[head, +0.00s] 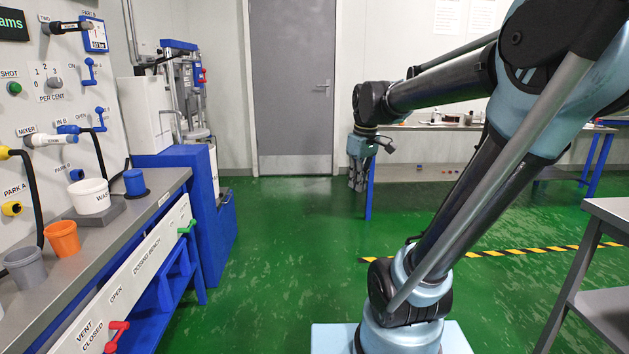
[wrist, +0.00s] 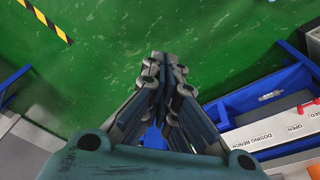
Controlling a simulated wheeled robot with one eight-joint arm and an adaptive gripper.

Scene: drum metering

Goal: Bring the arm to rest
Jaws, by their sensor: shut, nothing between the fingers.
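My arm rises from its base at the lower right of the head view and reaches back and to the left. My gripper (head: 357,183) hangs pointing down at the arm's end, over the green floor and clear of the dosing bench. In the wrist view my gripper (wrist: 162,62) has its fingers together with nothing between them. Nothing touches it in either view.
The dosing bench (head: 150,277) stands at the left with a grey cup (head: 24,268), an orange cup (head: 62,239), a white tub (head: 90,196) and a blue cup (head: 135,182). A grey table (head: 612,213) stands at the right. Open green floor (head: 270,260) lies between.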

